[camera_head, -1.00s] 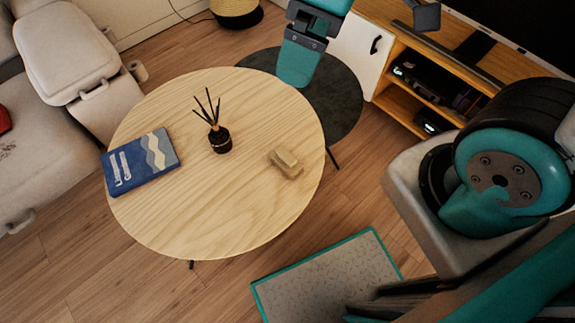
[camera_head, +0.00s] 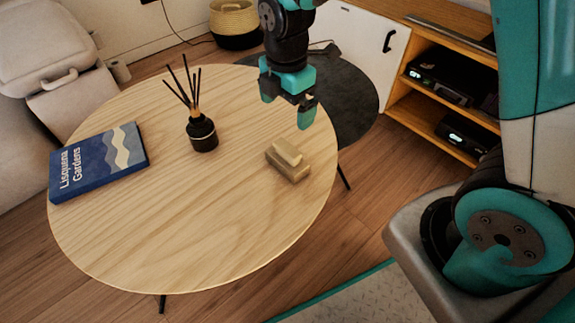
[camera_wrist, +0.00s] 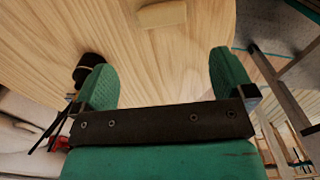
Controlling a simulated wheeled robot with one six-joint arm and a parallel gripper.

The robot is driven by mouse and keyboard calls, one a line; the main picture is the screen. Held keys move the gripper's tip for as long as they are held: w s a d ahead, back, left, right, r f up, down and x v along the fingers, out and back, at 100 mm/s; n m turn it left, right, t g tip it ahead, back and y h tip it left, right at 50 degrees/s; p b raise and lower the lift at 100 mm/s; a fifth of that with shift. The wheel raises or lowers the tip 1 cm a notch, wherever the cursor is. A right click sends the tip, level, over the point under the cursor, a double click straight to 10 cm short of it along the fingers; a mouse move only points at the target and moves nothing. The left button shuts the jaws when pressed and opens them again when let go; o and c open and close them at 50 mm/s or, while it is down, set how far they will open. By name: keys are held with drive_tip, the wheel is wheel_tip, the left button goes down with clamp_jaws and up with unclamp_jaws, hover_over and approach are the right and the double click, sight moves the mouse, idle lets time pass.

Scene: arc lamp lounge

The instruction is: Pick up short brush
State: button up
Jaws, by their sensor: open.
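The short brush (camera_head: 288,160) is a small tan, wooden-looking block with a raised piece on top. It lies on the right part of the round wooden table (camera_head: 180,235). In the wrist view the brush (camera_wrist: 162,14) shows at the top edge, partly cut off, beyond the fingertips. My gripper (camera_head: 288,103) is above the table in the head view, up and behind the brush and apart from it. In the wrist view my gripper (camera_wrist: 160,85) has its two green fingers wide apart with nothing between them.
A dark reed diffuser (camera_head: 202,132) with thin sticks stands on the table left of the brush. A blue book (camera_head: 98,163) lies at the table's left. A wooden cabinet (camera_head: 400,100) stands at the back right. The table around the brush is clear.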

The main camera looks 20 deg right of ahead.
sight(287, 147)
wheel_tip(287, 147, down, 8)
drive_tip(key=b, duration=0.3)
drive_tip(key=shift+f, duration=0.1)
wheel_tip(287, 147, down, 5)
drive_tip(key=b, duration=0.3)
drive_tip(key=shift+s, duration=0.15)
drive_tip(key=shift+c, duration=0.5)
drive_tip(key=c, duration=0.8)
drive_tip(key=shift+c, duration=0.2)
wheel_tip(287, 147, up, 20)
drive_tip(key=p, duration=0.8)
